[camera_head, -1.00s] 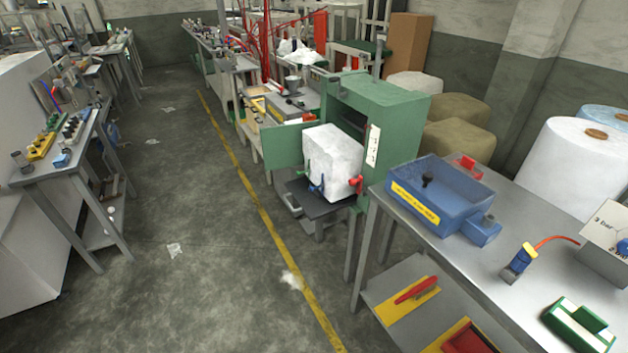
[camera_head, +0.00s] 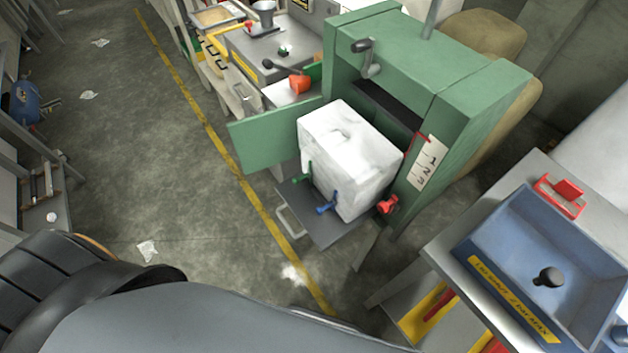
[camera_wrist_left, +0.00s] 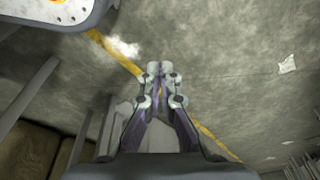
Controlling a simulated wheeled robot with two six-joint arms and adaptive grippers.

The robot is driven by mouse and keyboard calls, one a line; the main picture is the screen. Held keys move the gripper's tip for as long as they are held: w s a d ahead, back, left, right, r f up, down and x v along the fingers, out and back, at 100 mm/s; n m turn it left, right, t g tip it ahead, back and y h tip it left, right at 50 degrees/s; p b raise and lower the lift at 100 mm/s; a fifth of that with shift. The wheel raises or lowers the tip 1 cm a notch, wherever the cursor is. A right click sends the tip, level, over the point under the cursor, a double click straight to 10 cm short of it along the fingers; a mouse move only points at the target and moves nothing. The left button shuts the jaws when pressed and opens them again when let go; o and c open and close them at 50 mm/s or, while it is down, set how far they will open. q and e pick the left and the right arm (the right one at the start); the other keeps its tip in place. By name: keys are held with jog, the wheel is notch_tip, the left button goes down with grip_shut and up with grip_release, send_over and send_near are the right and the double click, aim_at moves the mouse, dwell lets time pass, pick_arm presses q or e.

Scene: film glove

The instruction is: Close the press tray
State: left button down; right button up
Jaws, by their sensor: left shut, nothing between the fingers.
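The press tray (camera_head: 300,213) is a dark flat plate with a light handle (camera_head: 290,222) at its front. It is pulled out of the green press (camera_head: 470,110). A white bale (camera_head: 345,158) stands on it, with green, blue and red knobs near its lower edge. The green press door (camera_head: 275,135) stands open to the left. In the left wrist view my left gripper (camera_wrist_left: 161,70) is shut and empty, over the floor, apart from the tray. The tray is not clear in that view. My right gripper is not in view.
A blue bin (camera_head: 545,235) sits on a metal table to the right of the press. A bench (camera_head: 280,50) with small tools stands behind. The grey floor (camera_head: 150,170) left of the yellow line is mostly clear. My own arm crosses the lower left.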

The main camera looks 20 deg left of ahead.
pick_arm(q)
jog(key=w+a+r+n+t+h+b, duration=0.1)
jog(key=w+a+r+n+t, duration=0.1)
jog(key=w+r+n, duration=0.65)
jog(key=w+a+r+n+t, duration=0.2)
jog(key=w+r+n, duration=0.25)
jog(key=w, duration=0.65)
jog(key=w+d+r+n+h, duration=0.3)
jog(key=w+d+r+n, duration=0.3)
jog(key=r, duration=0.4)
jog(key=n+t+h+b, duration=0.1)
jog(key=n+h, duration=0.2)
jog(key=n, duration=0.3)
send_near(316, 196)
jog(key=s+a+r, duration=0.3)
jog(key=s+a, duration=0.1)
jog(key=s, duration=0.2)
jog(key=b+x, duration=0.3)
jog(key=x, duration=0.7)
jog(key=shift+w+f, duration=0.1)
jog(key=shift+w, duration=0.25)
jog(key=shift+w+d, duration=0.75)
jog(key=shift+w, duration=0.2)
jog(key=shift+w+d, duration=0.35)
jog(key=shift+w, duration=0.15)
